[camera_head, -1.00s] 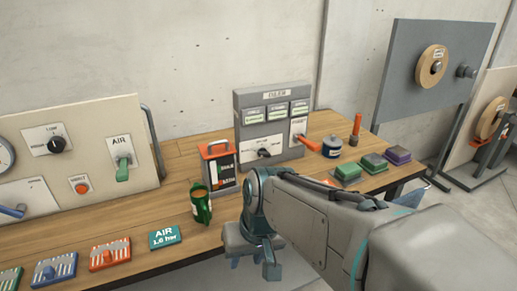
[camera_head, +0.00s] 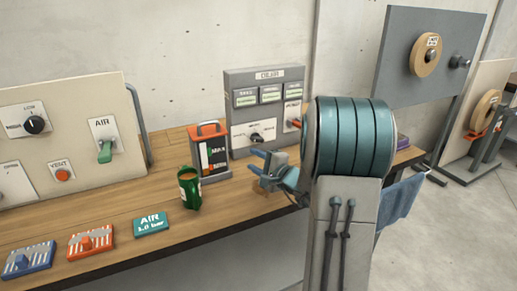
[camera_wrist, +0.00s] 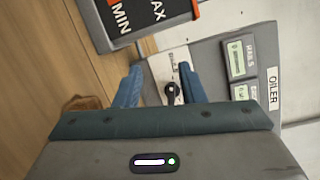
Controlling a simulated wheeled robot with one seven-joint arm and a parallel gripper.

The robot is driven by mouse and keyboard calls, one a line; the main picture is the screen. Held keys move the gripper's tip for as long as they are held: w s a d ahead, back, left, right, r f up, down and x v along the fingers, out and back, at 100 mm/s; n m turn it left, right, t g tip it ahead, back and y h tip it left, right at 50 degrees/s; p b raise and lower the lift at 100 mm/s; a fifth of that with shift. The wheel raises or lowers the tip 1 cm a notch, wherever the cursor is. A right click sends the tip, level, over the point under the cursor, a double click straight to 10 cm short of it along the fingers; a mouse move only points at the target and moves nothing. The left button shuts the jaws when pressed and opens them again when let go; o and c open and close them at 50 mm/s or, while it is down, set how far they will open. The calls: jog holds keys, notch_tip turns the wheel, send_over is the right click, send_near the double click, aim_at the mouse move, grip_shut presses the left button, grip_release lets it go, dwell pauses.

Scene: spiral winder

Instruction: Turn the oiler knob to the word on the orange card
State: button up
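The oiler is a grey panel (camera_head: 237,104) with an "OILER" label, at the back of the bench. Its black knob (camera_head: 257,138) sits on a white plate low on the front. In the wrist view the knob (camera_wrist: 172,92) shows between my fingertips, apart from both. My gripper (camera_head: 257,163) is open, with blue fingers directed at the panel; it also shows in the wrist view (camera_wrist: 160,78). An orange slab with white markings (camera_head: 91,243) lies at the front left; its writing is too small to read.
A can with an orange handle and a "MAX/MIN" face (camera_head: 210,153) stands close left of my gripper. A green cup (camera_head: 189,188) is in front of it. A teal "AIR 1.0 bar" card (camera_head: 151,222) lies left. My arm hides the bench's right part.

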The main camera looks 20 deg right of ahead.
aim_at(259, 141)
jog(key=d+f+m+h, duration=0.1)
jog(key=d, duration=0.1)
jog(key=d+f+m+t+h, duration=0.1)
jog(key=d, duration=0.2)
jog(key=w+d+m+h, duration=0.1)
jog(key=d+h, duration=0.1)
jog(key=shift+d+f+t+b, duration=0.3)
jog(key=shift+d+f+b, duration=0.05)
jog(key=shift+f, duration=0.05)
jog(key=shift+w+d+m, duration=0.2)
jog(key=shift+d+m, duration=0.05)
jog(key=shift+m, duration=0.05)
jog(key=w+p, duration=0.1)
jog(key=w, duration=0.5)
jog(key=w+p, duration=0.1)
jog(key=w, duration=0.6)
jog(key=shift+w+a, duration=0.2)
jog(key=shift+w, duration=0.05)
grip_shut()
